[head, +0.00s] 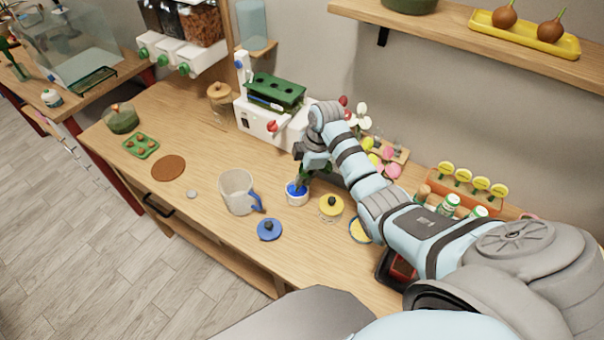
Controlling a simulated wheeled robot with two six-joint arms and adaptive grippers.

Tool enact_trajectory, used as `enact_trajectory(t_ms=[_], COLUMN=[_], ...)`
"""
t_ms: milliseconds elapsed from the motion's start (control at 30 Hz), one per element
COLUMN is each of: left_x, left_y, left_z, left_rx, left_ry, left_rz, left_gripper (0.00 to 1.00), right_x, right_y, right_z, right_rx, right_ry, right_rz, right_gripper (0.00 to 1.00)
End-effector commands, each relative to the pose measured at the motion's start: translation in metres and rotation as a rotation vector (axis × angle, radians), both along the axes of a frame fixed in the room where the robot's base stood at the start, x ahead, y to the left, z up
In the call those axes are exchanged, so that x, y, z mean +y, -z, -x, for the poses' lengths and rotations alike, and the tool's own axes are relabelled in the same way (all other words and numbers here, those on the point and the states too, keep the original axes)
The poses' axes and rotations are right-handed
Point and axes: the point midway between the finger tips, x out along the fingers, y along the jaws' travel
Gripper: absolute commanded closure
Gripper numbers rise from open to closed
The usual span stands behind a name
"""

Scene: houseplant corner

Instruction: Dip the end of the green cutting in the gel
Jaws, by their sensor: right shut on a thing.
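My right gripper (304,166) points down over the bench, shut on the green cutting (302,180). Only a little dark green of the cutting shows below the fingers; most of it is hidden by the gripper. Directly below is a small white jar (297,200) with blue gel (295,187) in its open mouth. The cutting's lower end is at the jar's mouth; I cannot tell whether it touches the gel. My left gripper is not in view.
A clear mug (236,190) with a blue handle stands left of the jar. A white machine (262,122) is behind. The bench's left part has free room.

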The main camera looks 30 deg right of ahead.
Motion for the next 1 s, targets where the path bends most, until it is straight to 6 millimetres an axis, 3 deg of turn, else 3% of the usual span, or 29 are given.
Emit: enact_trajectory(t_ms=[1000], left_x=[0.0], left_y=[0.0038], left_z=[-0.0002], left_rx=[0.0], left_ry=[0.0], left_rz=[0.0], left_gripper=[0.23], right_x=[-0.0002], right_y=[0.0066], right_z=[-0.0001], right_rx=[-0.001], right_ry=[0.001], right_rz=[0.0], right_gripper=[1.0])
